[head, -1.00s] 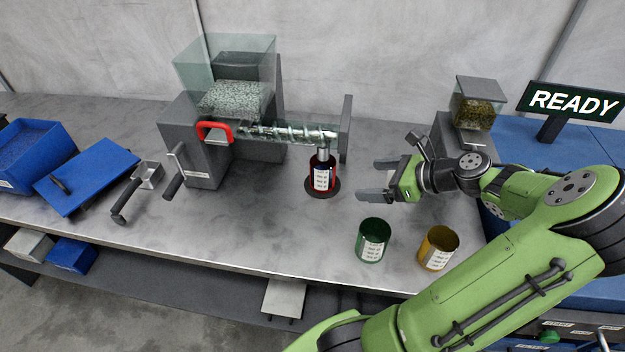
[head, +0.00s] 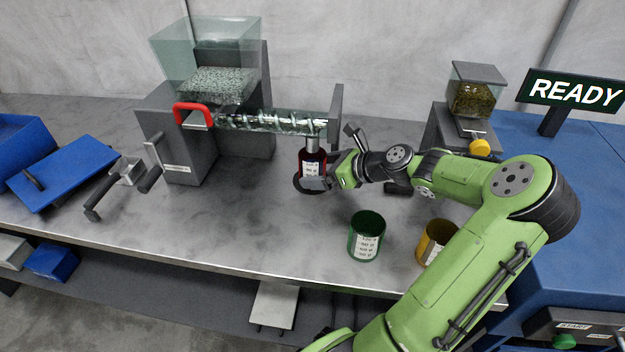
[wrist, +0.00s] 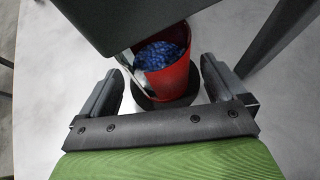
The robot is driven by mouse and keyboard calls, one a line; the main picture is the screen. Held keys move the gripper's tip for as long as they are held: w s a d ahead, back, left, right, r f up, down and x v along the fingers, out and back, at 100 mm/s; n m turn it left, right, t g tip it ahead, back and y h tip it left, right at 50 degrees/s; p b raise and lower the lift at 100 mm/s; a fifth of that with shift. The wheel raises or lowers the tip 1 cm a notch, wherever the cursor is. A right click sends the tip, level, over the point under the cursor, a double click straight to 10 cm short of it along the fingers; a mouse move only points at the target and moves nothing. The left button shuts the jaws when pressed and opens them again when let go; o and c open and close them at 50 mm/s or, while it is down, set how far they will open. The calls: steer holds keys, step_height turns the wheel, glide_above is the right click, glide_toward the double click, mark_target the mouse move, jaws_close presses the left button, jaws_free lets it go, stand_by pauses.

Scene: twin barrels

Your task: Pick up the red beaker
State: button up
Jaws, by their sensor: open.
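The red beaker (head: 312,161) has a white label and stands upright on a dark round pad under the spout of the screw-feed machine. In the wrist view the red beaker (wrist: 166,75) holds blue pellets, and part of its top is hidden by a dark machine part. My gripper (head: 325,174) is at the beaker's right side in the head view. In the wrist view my gripper (wrist: 172,82) is open, with one finger on each side of the beaker. Gaps show between the fingers and the beaker.
A green beaker (head: 366,238) and a yellow beaker (head: 436,242), partly behind my arm, stand near the table's front edge. The screw feeder (head: 270,122) overhangs the red beaker. A scoop (head: 112,182) and a blue lid (head: 68,174) lie at left.

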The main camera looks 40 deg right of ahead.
steer(key=shift+w+a+f, duration=0.1)
steer(key=shift+w+f, duration=0.1)
steer(key=shift+w, duration=0.15)
steer(key=shift+s+r, duration=0.1)
steer(key=c, duration=1.2)
steer(key=shift+o, duration=0.2)
steer(key=shift+r+p, duration=0.45)
steer(key=shift+p, duration=0.7)
steer(key=shift+f, duration=0.1)
